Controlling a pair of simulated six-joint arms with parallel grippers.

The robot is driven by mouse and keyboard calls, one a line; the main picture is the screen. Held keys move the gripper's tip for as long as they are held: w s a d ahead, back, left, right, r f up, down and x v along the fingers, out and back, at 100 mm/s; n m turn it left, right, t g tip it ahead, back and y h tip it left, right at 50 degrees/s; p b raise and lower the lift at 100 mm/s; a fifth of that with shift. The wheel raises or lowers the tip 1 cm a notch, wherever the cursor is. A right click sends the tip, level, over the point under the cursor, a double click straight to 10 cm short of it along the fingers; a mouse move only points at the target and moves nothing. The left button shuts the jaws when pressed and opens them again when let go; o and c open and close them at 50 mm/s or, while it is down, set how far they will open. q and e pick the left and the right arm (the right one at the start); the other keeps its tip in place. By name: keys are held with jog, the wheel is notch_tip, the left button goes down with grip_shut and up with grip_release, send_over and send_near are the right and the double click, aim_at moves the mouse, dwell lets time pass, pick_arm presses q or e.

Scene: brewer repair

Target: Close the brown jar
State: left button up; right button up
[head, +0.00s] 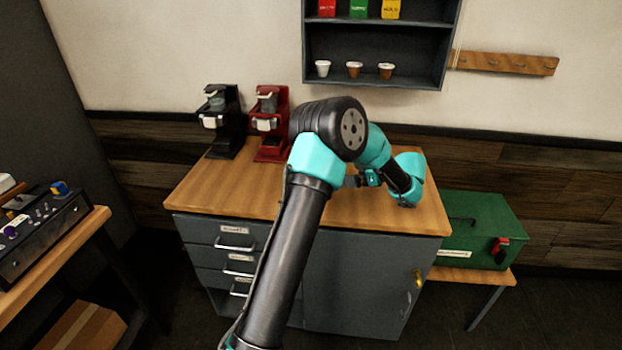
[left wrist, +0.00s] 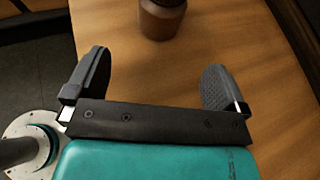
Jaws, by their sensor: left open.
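The brown jar (left wrist: 160,20) stands on the wooden counter top (left wrist: 225,40) at the top edge of the left wrist view. Its upper part is cut off, so I cannot tell whether a lid is on it. I cannot make the jar out in the head view, where my arm covers part of the counter. My left gripper (left wrist: 157,66) is open and empty, its two fingers spread wide, with the jar ahead of them and apart from them. In the head view the left gripper (head: 352,181) is low over the counter. My right gripper is not in view.
A black brewer (head: 231,140) and a red brewer (head: 271,150) stand at the counter's back left. A wall shelf (head: 375,52) with small cups and boxes hangs above. A green toolbox (head: 485,225) sits to the right. The counter's left front is clear.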

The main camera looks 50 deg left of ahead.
pick_arm(q)
jog(key=x, duration=1.1)
jog(key=shift+a, duration=0.1)
jog(key=shift+w+f+x, duration=0.1)
jog(key=shift+f+x, duration=0.05)
jog(key=shift+x, duration=1.15)
jog(key=shift+w+f+x, duration=0.1)
jog(key=shift+x, duration=1.15)
jog(key=c, duration=1.1)
jog(key=shift+r, duration=0.1)
